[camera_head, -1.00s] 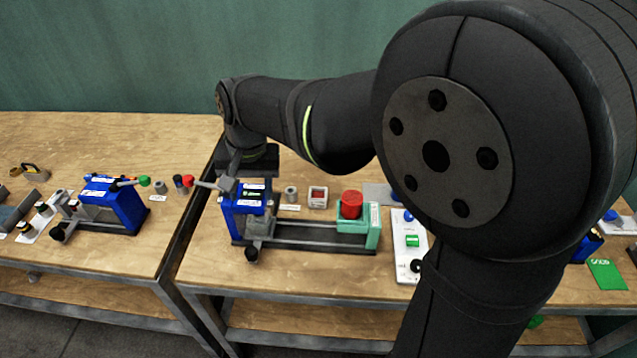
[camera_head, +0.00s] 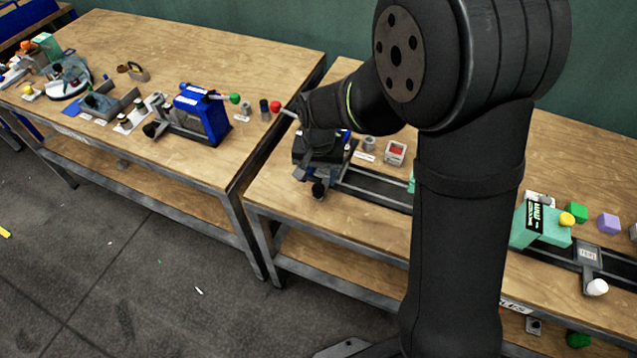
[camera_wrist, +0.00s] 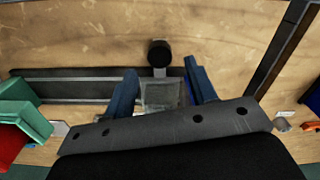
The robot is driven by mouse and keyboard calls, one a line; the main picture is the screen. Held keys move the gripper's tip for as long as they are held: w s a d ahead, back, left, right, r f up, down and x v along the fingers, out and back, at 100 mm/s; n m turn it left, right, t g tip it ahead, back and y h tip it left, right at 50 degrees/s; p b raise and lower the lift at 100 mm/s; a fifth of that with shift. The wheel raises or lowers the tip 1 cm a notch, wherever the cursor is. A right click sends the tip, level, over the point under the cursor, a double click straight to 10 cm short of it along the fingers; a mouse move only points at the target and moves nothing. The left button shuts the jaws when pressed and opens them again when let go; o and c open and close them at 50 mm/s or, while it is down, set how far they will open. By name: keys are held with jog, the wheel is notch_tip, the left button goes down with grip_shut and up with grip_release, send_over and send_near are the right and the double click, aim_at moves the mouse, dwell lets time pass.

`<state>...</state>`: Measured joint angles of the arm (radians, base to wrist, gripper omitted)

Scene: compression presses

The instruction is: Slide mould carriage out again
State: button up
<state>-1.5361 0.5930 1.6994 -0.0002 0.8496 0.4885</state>
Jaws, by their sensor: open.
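A grey block with a black knob (camera_head: 319,188), which looks like the mould carriage, sits at the left end of dark rails by the blue press. In the wrist view the carriage (camera_wrist: 160,97) lies between the fingers of my gripper (camera_wrist: 160,78), its knob beyond the fingertips. My gripper is open, with one finger on each side of the carriage; I cannot tell whether they touch it. In the head view my arm and gripper hide most of the press. A teal block (camera_wrist: 25,110) with a red piece (camera_wrist: 8,145) stands at the rails' other end.
The press lever ends in a red ball (camera_head: 275,106). A small white-framed box (camera_head: 395,152) stands behind the rails. Another blue press (camera_head: 200,112) is on the left table, across a gap. A teal press (camera_head: 540,222) stands at right.

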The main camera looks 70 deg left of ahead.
aim_at(318, 187)
jog(key=shift+f, duration=1.95)
